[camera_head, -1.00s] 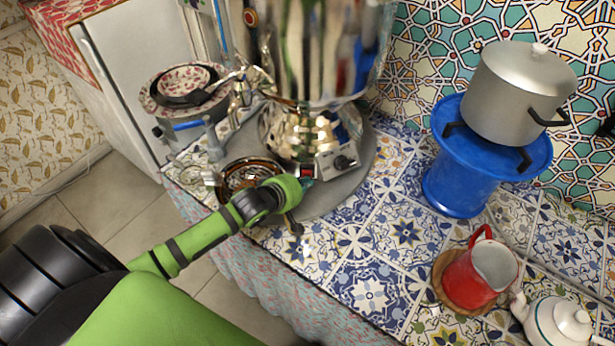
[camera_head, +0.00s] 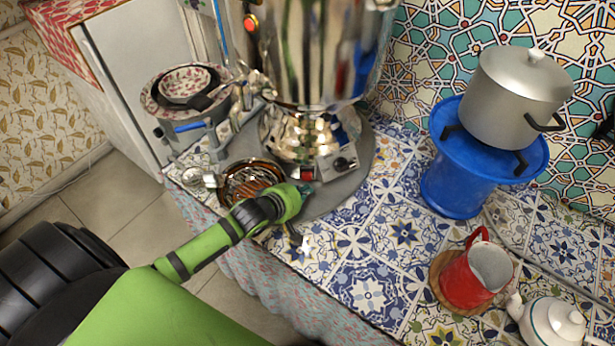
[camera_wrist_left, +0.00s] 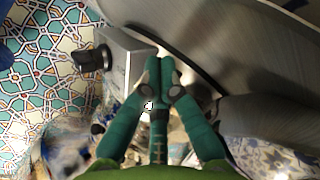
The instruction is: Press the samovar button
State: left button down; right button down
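The shiny metal samovar (camera_head: 318,60) stands on a round grey tray (camera_head: 352,188). A small metal control box at its base (camera_head: 337,165) carries a black knob and a red button (camera_head: 307,174). My left gripper (camera_head: 306,189) is just below and in front of the red button, with a small gap showing in the head view. In the left wrist view its green fingers (camera_wrist_left: 160,66) are together and empty, with their tips beside the control box (camera_wrist_left: 122,55) and its knob (camera_wrist_left: 92,60). The button is not visible there. My right gripper is in neither view.
A round dish (camera_head: 250,181) is close left of the gripper. Pots and a patterned bowl (camera_head: 184,82) are farther left. A blue stand (camera_head: 459,180) with a pot, a red jug (camera_head: 474,276) and a white teapot (camera_head: 552,322) are at right. The tiled counter between is clear.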

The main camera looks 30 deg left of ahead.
pick_arm(q)
jog(key=s, duration=0.1)
jog(key=s+d+p, duration=0.1)
jog(key=s, duration=0.1)
jog(key=s+d+p, duration=0.1)
jog(key=shift+s+r, duration=0.15)
jog(key=shift+s, duration=0.15)
